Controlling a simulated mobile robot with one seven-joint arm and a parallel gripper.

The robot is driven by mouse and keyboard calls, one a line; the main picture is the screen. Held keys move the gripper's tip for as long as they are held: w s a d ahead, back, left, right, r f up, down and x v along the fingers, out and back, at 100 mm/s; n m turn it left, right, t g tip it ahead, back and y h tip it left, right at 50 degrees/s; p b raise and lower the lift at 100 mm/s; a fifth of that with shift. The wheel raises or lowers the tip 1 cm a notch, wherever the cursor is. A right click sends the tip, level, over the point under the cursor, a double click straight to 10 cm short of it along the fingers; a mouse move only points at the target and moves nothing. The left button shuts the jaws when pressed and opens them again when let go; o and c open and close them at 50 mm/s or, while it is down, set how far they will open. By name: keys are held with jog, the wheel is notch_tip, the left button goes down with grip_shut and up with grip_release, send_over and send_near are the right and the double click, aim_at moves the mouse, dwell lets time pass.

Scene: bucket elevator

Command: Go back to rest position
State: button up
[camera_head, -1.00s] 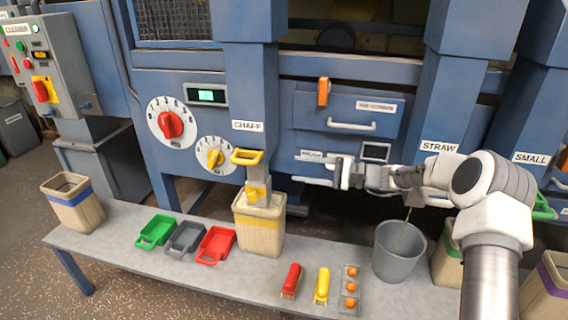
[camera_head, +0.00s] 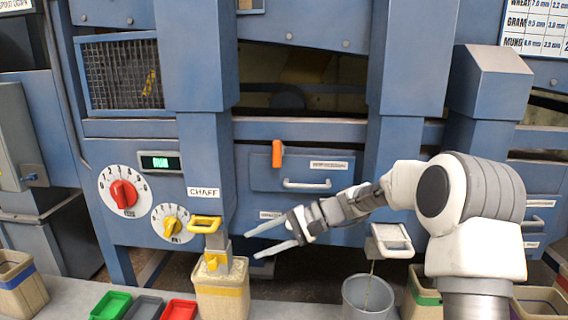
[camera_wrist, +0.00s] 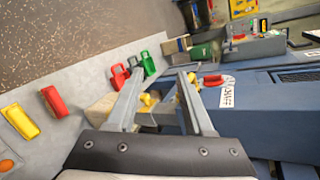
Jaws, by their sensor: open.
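My gripper (camera_head: 272,240) is open and empty in the head view, its fingers apart and pointing left. It hangs in front of the blue machine, to the right of the chaff spout with its yellow handle (camera_head: 204,224). In the wrist view my gripper (camera_wrist: 158,82) also shows open, with nothing between the fingers. My arm reaches in from the right side of the head view.
Below are a chaff container (camera_head: 222,298), green (camera_head: 111,305) and red (camera_head: 179,310) trays, and a grey bucket (camera_head: 367,298) on the bench. The machine front carries a red dial (camera_head: 124,194) and a drawer handle (camera_head: 306,184).

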jog(key=s+d+r+n+t+h+p, duration=0.1)
jog(key=s+d+r+n+t+h, duration=0.2)
jog(key=s+d+h, duration=0.9)
jog(key=s+d+r+n+t+h, duration=0.15)
jog(key=s+d+r+t, duration=0.45)
jog(key=s, duration=1.2)
notch_tip(320, 180, up, 16)
jog(key=d+g+p, duration=0.1)
jog(key=g+p, duration=0.1)
jog(key=p, duration=1.5)
jog(key=shift+w+d, duration=0.2)
jog(key=shift+d, duration=0.05)
